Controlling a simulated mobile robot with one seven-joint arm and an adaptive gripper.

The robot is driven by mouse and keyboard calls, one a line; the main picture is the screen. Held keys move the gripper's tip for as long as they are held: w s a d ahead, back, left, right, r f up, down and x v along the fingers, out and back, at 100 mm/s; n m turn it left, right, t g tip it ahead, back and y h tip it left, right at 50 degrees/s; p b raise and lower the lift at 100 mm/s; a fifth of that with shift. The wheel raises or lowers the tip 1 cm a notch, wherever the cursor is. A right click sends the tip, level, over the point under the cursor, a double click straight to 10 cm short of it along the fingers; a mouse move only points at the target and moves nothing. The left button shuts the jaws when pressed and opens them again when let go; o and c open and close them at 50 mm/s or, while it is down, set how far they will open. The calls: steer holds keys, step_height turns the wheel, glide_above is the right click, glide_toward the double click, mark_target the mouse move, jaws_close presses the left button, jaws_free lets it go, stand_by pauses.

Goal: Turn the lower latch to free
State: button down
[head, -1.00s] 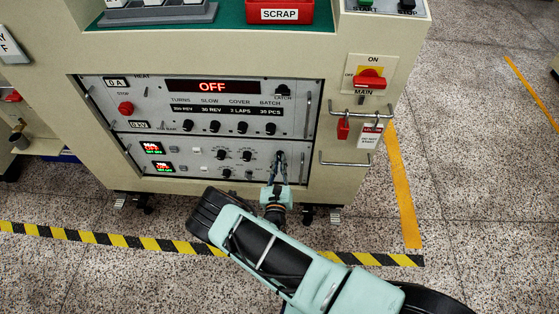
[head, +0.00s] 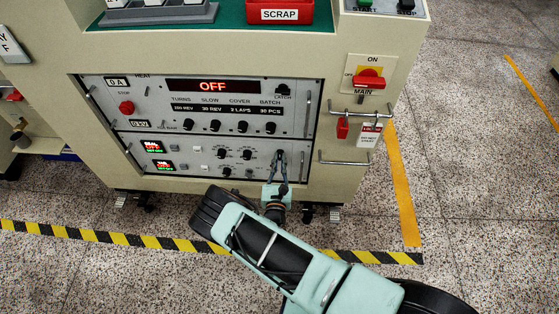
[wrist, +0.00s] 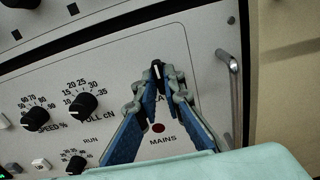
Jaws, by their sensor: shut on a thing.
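The lower latch (wrist: 157,72) is a small dark knob with a pale line, on the lower grey panel of the cabinet. My gripper (wrist: 158,76) is shut on it, one blue-padded finger on each side. The fingers cover most of the latch and its label. In the head view my gripper (head: 280,160) reaches the right part of the lower panel (head: 205,166). The latch itself is hidden there by the fingertips.
A metal handle (wrist: 232,85) stands just right of my fingers. Black knobs (wrist: 83,104) lie to the left, and a dark red MAINS lamp (wrist: 158,128) lies below. The upper panel (head: 148,90) has its own latch (head: 283,90). A red main switch (head: 369,81) is at right.

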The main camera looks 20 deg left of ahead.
steer(key=c, duration=2)
jaws_free()
steer(key=shift+c, duration=0.2)
step_height(320, 180, up, 10)
steer(key=shift+r, duration=0.1)
